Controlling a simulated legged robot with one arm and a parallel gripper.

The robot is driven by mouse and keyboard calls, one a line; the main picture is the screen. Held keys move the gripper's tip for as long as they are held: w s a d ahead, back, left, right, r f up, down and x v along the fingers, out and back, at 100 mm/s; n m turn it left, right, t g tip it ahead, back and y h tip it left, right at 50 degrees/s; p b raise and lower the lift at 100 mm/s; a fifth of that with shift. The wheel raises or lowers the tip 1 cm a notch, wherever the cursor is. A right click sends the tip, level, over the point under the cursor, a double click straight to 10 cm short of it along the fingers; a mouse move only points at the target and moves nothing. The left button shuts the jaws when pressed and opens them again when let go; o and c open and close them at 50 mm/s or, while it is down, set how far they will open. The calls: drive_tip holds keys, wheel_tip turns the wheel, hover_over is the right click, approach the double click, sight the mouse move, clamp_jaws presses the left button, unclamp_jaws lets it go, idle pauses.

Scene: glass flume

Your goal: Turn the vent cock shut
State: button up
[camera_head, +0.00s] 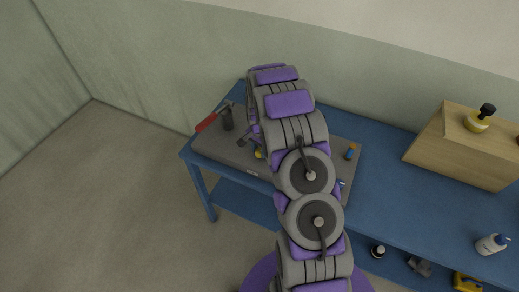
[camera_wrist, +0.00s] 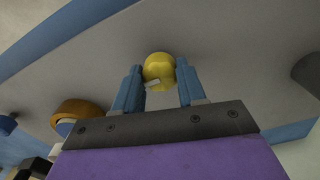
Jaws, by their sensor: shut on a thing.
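A yellow round knob (camera_wrist: 159,66), which looks like the vent cock, sits against a grey surface in the wrist view. A short pale bar shows at its lower edge. My gripper (camera_wrist: 158,79) has its two blue fingers on either side of the knob and is shut on it. In the head view, my arm covers most of this area. Only a bit of the yellow knob (camera_head: 260,154) shows at the arm's left side, over the grey panel (camera_head: 215,147). The angle of the knob is hard to read.
The panel lies on a blue table (camera_head: 385,188). A red-handled tool (camera_head: 206,122) and a dark upright cylinder (camera_head: 227,119) are on the left. An orange-and-blue fitting (camera_head: 350,152) is on the right. Further right are a wooden box (camera_head: 458,150) and a white bottle (camera_head: 491,244).

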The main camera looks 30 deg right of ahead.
sight(260, 150)
drive_tip(key=shift+w+r, duration=0.15)
drive_tip(key=shift+w, duration=0.05)
drive_tip(key=o, duration=1)
drive_tip(key=shift+s, duration=0.1)
drive_tip(key=shift+o, duration=0.2)
wheel_tip(260, 150, up, 17)
drive_tip(key=p, duration=0.1)
